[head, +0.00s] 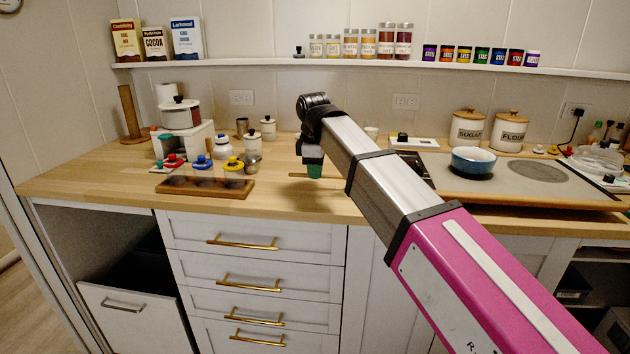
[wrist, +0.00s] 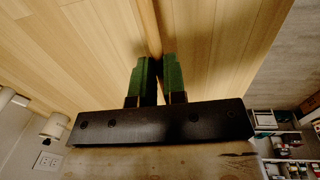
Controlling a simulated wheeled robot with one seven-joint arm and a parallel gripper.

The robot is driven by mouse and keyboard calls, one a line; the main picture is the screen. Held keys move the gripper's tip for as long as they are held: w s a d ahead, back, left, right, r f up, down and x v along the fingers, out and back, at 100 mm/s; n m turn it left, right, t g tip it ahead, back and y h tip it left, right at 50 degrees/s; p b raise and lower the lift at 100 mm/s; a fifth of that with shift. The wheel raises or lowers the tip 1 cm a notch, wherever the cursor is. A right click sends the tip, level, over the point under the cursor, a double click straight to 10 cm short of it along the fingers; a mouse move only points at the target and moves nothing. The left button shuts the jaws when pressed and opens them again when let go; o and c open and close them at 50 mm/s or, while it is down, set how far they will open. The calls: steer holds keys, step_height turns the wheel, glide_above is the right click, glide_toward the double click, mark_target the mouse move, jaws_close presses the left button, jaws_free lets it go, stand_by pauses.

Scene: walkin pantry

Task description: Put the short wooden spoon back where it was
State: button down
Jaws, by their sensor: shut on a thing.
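My gripper (head: 314,168) is low over the wooden counter, left of the cooktop, in the head view. In the wrist view its two green fingers (wrist: 158,78) are closed on a thin wooden stick, the short wooden spoon (wrist: 150,26), which runs away from the fingertips. A little of the spoon (head: 297,175) shows to the left of the fingers in the head view. Its bowl cannot be made out. I cannot tell whether the spoon touches the counter (head: 285,205).
A wooden tray (head: 235,190) with colored-lid items lies to the left. A cooktop (head: 525,188) with a blue pot (head: 473,160) is to the right. A wooden paper-towel post (head: 130,112) and canisters (head: 509,130) stand at the back. The counter front by my gripper is clear.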

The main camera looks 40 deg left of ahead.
steer(key=shift+f, duration=1.55)
steer(key=shift+f, duration=0.1)
steer(key=c, duration=1.2)
jaws_free()
steer(key=r, duration=0.4)
steer(key=s+r, duration=0.1)
steer(key=r, duration=0.7)
steer(key=shift+s+d+r, duration=0.1)
steer(key=shift+s+d, duration=0.05)
steer(key=shift+d, duration=0.2)
